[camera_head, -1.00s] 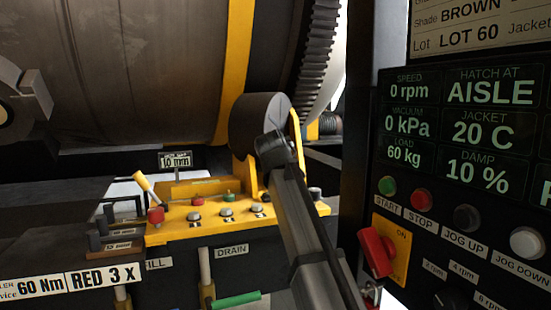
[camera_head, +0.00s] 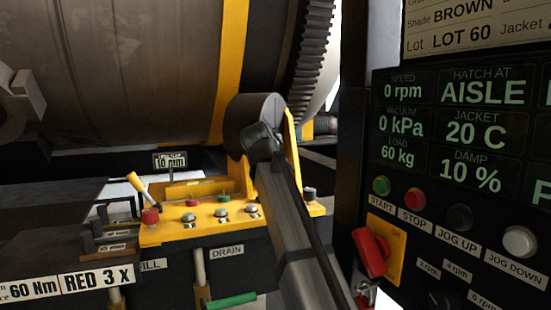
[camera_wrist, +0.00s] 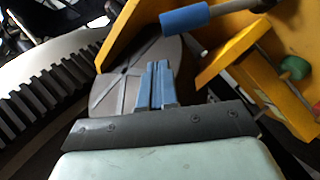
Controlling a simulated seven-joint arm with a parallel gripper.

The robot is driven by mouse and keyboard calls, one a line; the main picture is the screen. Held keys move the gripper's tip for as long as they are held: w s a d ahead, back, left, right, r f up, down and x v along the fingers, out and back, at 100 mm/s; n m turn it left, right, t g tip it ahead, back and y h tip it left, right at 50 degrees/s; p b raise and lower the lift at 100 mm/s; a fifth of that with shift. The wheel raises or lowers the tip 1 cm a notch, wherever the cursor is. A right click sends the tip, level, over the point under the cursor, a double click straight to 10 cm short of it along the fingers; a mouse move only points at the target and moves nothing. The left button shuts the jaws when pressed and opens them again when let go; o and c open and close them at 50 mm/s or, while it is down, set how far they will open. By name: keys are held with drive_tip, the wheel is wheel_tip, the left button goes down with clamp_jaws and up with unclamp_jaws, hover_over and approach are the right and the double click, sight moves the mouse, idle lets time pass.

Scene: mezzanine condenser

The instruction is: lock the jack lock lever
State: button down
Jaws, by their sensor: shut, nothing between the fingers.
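My gripper (camera_wrist: 157,68) shows in the wrist view with its two blue fingers shut together and nothing between them. The fingers lie in front of a grey round roller face (camera_wrist: 118,90). A lever with a blue grip (camera_wrist: 185,19) on a dark rod is above and right of the fingertips, apart from them in the picture; it may be the jack lock lever, but no label shows. In the head view my arm reaches up to the dark roller (camera_head: 250,122), and the fingers cannot be made out. A yellow-gripped lever (camera_head: 138,184) stands at the yellow bench's left end.
Yellow bracket plates (camera_wrist: 228,55) and a green knob (camera_wrist: 294,68) are right of the fingers. A toothed ring (camera_wrist: 45,88) is at left. In the head view, the yellow bench (camera_head: 180,235) carries several knobs, and a control panel (camera_head: 450,190) stands right of my arm.

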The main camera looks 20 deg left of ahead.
drive_tip(key=v, duration=1)
drive_tip(key=shift+r, duration=0.45)
drive_tip(key=shift+s, duration=0.1)
